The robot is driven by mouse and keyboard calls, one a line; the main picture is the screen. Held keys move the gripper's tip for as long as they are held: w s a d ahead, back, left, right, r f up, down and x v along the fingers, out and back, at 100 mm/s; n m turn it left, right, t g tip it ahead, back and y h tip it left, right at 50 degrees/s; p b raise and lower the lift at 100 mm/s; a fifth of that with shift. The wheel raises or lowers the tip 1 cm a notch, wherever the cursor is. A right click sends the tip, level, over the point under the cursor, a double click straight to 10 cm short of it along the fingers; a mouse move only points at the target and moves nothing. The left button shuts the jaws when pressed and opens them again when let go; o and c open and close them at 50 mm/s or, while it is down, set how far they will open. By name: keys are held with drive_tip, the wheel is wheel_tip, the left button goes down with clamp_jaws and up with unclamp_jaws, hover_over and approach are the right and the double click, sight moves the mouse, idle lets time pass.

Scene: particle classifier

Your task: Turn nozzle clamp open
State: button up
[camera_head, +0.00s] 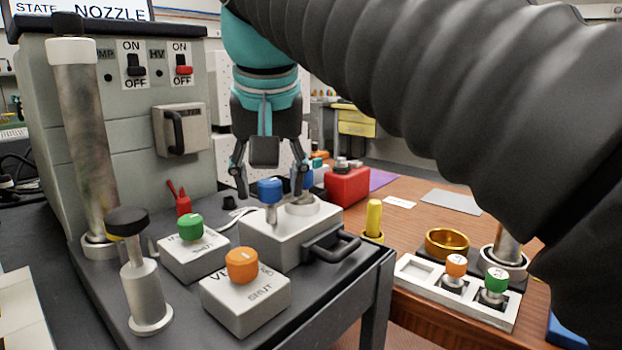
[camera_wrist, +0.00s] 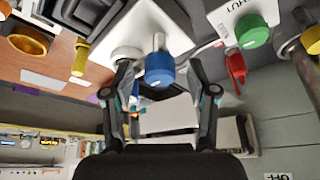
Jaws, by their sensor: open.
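A blue knob (camera_head: 270,190) stands on a metal stem at the grey-white block with a black handle (camera_head: 272,240), in the middle of the head view. I take this to be the nozzle clamp, though no label on it is readable. My gripper (camera_head: 270,193) points down from above, open and empty, with one finger on each side of the knob in the picture. In the wrist view the knob (camera_wrist: 160,70) appears between the fingertips (camera_wrist: 160,66), and no finger clearly touches it. Its exact depth between the fingers is hard to tell.
A green knob block (camera_head: 192,245) and an orange knob block (camera_head: 245,300) stand close by. A black-topped post (camera_head: 140,270) and a tall metal column (camera_head: 85,140) are at left. A yellow peg (camera_head: 374,218) and a white tray (camera_head: 420,270) lie right. The panel reads NOZZLE.

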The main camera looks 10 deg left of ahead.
drive_tip(key=shift+c, duration=0.3)
clamp_jaws()
drive_tip(key=shift+n, duration=0.4)
drive_tip(key=n+p, duration=0.1)
drive_tip(key=n+g+y+p, duration=0.1)
drive_tip(key=n, duration=0.1)
drive_tip(key=shift+w+d+r+n+p, duration=0.1)
drive_tip(key=shift+d+r+n+p, duration=0.05)
drive_tip(key=shift+n+p, duration=0.15)
drive_tip(key=n+g+y+p, duration=0.1)
drive_tip(key=n+p, duration=0.1)
drive_tip(key=n, duration=0.2)
drive_tip(key=shift+w, duration=0.1)
drive_tip(key=n+g, duration=0.1)
drive_tip(key=n, duration=0.3)
drive_tip(key=shift+w+g+y+p, duration=0.1)
drive_tip(key=shift+g+y+p, duration=0.25)
drive_tip(key=shift+g+y, duration=0.05)
drive_tip(key=shift+n+g, duration=0.8)
drive_tip(key=shift+n, duration=1.7)
